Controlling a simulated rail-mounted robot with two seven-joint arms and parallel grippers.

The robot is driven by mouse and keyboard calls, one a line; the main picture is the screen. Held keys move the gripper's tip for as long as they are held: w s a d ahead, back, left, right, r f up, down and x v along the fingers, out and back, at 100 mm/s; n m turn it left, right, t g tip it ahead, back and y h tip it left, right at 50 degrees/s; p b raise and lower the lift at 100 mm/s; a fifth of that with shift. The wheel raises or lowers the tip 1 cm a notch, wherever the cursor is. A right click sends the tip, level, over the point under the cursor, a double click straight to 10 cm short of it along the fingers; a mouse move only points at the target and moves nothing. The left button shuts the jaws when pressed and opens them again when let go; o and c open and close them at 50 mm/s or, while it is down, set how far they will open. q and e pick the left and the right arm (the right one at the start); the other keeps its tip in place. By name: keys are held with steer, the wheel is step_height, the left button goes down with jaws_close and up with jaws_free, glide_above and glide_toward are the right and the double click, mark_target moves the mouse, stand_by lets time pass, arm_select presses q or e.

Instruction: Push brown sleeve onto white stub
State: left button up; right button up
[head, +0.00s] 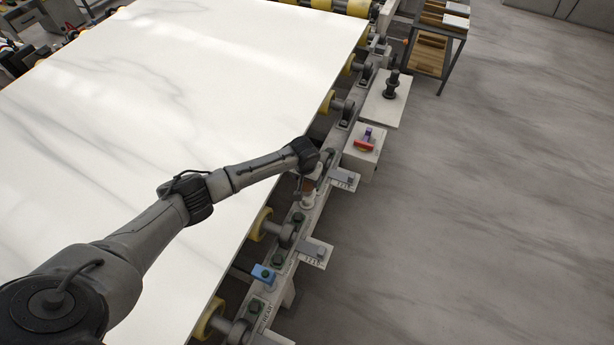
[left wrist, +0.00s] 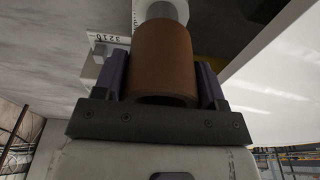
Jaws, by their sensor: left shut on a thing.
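The brown sleeve (left wrist: 163,58) fills the middle of the left wrist view, its near rim facing the camera. My left gripper (left wrist: 163,88) is shut on it, with one purple finger on each side. A pale, round stub (left wrist: 161,10) shows just beyond the sleeve's far end, in line with it. I cannot tell whether the sleeve is around the stub or only against it. In the head view my left gripper (head: 312,172) is over the rail beside the slab, just above the white stub (head: 308,201), and largely hides the sleeve. My right gripper is not in view.
The white slab (head: 200,90) lies on yellow rollers (head: 261,223) to the left. Along the grey rail are a box with a red-handled switch (head: 365,142), a blue block (head: 263,273) and labelled plates (head: 316,252). The floor (head: 480,220) to the right is clear.

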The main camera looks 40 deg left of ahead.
mark_target(307, 184)
arm_select(q)
steer(key=shift+f+b, duration=0.35)
steer(key=shift+f, duration=0.4)
steer(key=shift+f+b, duration=0.45)
steer(key=shift+f, duration=0.45)
steer(key=shift+f+b, duration=0.4)
steer(key=shift+f, duration=0.35)
steer(key=o, duration=1)
steer(key=shift+r, duration=0.15)
steer(key=shift+r, duration=0.25)
steer(key=shift+s+d+r+p, duration=0.1)
steer(key=shift+s+r+p, duration=0.4)
steer(key=shift+r, duration=1.65)
steer(key=shift+s+d+r+p, duration=0.15)
steer(key=shift+r+p, duration=0.5)
steer(key=shift+r, duration=1.55)
steer(key=shift+s+d+r+p, duration=0.1)
steer(key=shift+s+r+p, duration=0.4)
steer(key=shift+r, duration=1.65)
steer(key=shift+w, duration=0.15)
